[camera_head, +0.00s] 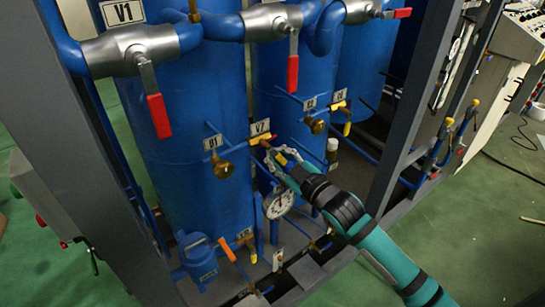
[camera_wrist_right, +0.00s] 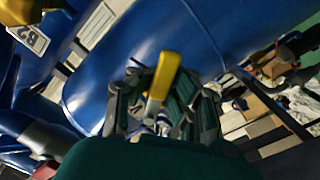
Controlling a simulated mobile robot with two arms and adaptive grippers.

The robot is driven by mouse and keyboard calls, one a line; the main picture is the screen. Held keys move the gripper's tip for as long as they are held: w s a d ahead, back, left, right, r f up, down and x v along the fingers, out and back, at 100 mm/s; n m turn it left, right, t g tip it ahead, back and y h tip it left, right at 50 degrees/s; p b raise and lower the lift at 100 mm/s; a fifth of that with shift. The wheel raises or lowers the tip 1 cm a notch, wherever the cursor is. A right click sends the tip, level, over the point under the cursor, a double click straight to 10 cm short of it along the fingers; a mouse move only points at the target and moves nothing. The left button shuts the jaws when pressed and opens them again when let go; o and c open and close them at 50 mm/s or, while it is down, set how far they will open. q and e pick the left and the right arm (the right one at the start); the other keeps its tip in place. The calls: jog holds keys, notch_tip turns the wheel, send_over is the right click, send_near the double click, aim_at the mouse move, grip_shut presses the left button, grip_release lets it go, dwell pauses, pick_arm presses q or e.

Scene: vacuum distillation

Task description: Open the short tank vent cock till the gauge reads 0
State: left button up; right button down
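A yellow-handled cock (camera_head: 264,141) sits beside the V7 tag (camera_head: 260,127) on the middle blue tank. My right gripper (camera_head: 280,157) is just below and to the right of it, its fingers spread. In the right wrist view, a yellow lever (camera_wrist_right: 163,75) stands between the spread fingers of the right gripper (camera_wrist_right: 155,100); I cannot tell whether they touch it. A round white-faced gauge (camera_head: 278,203) hangs below the gripper; its reading is too small to tell. A second yellow lever (camera_head: 347,128) hangs near the V8 tag (camera_head: 339,95). My left gripper is not in view.
Brass gauges or fittings sit by tags B1 (camera_head: 213,142) and B2 (camera_head: 310,103). Red-handled valves, including V1 (camera_head: 158,115), cross the top. Grey frame posts (camera_head: 420,90) stand on both sides. Blue pipes and an orange lever (camera_head: 227,249) lie low.

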jog(key=n, duration=0.2)
jog(key=d+n+p, duration=0.1)
jog(key=n, duration=0.2)
jog(key=shift+w+d+r+n+p, duration=0.15)
jog(key=shift+w+r+n+p, duration=0.1)
jog(key=shift+w+n+p, duration=0.1)
jog(key=shift+d+r+n+p, duration=0.1)
jog(key=shift+r+n+p, duration=0.15)
jog(key=shift+n, duration=0.5)
jog(key=shift+d+r+n+p, duration=0.1)
jog(key=shift+r+n+p, duration=0.15)
jog(key=shift+n, duration=0.5)
jog(key=shift+r+n+p, duration=0.15)
jog(key=shift+n+p, duration=0.2)
jog(key=shift+n, duration=0.4)
jog(key=c, duration=1.8)
grip_release()
jog(key=shift+r, duration=0.1)
jog(key=o, duration=0.6)
jog(key=shift+s+d+r, duration=0.3)
jog(key=shift+d+r, duration=0.05)
jog(key=shift+r, duration=0.05)
jog(key=shift+c, duration=0.2)
jog(key=shift+w+a, duration=0.15)
jog(key=shift+a, duration=0.05)
jog(key=v, duration=1.2)
